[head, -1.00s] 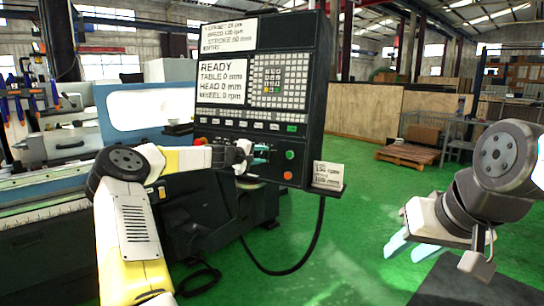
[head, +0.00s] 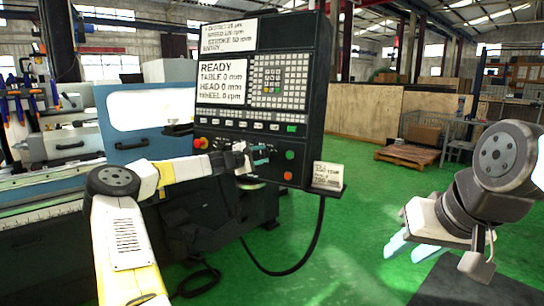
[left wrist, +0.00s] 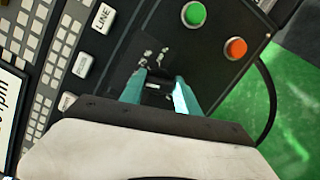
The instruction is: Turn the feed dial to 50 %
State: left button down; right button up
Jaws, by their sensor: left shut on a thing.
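The control panel (head: 250,100) stands upright in the head view, with its row of dials on the lower part. My left gripper (head: 260,155) is at that lower part, left of the green and red buttons. In the left wrist view its teal fingers (left wrist: 158,90) are closed on a small dark dial (left wrist: 154,86), mostly hidden between them. Small white marks show on the panel just above it, too small to read. My right gripper (head: 412,248) hangs at the right with its fingers apart, empty and away from the panel.
A green button (left wrist: 194,14) and a red button (left wrist: 236,48) sit close to the left fingers. A red knob (head: 200,143) is at the panel's lower left. A small card (head: 328,174) stands on the ledge at right. Green floor is free between panel and right arm.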

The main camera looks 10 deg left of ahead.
dwell(0.3)
pick_arm(q)
jog(key=c, duration=0.9)
grip_release()
jog(key=f+v, duration=0.1)
jog(key=v, duration=0.6)
jog(key=shift+s+a+r, duration=0.15)
jog(key=shift+s+r, duration=0.25)
jog(key=shift+r, duration=0.1)
